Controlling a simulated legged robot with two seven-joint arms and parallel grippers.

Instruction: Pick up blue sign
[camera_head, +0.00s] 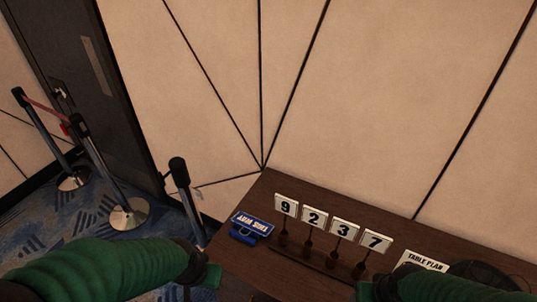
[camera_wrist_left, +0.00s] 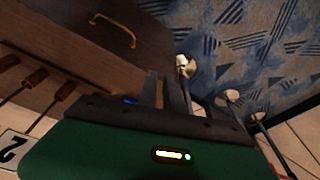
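The blue sign (camera_head: 252,223) with white lettering stands upright on the left end of the brown table, on a small blue base. My left gripper (camera_head: 208,276) is at the table's left edge, in front of and left of the sign, apart from it. In the left wrist view its two dark fingers (camera_wrist_left: 164,92) show a narrow gap with nothing seen between them. A small blue patch, likely the sign (camera_wrist_left: 130,100), shows beside the fingers, mostly hidden by my wrist. My right arm is at the bottom right; its gripper (camera_head: 366,290) is mostly cut off and its fingers are unclear.
Several white number cards (camera_head: 315,218) on wooden posts stand just right of the sign. A "table plan" card (camera_head: 424,261) and a dark round object (camera_head: 485,275) are farther right. Rope posts (camera_head: 187,200) stand left of the table. A panelled wall is behind.

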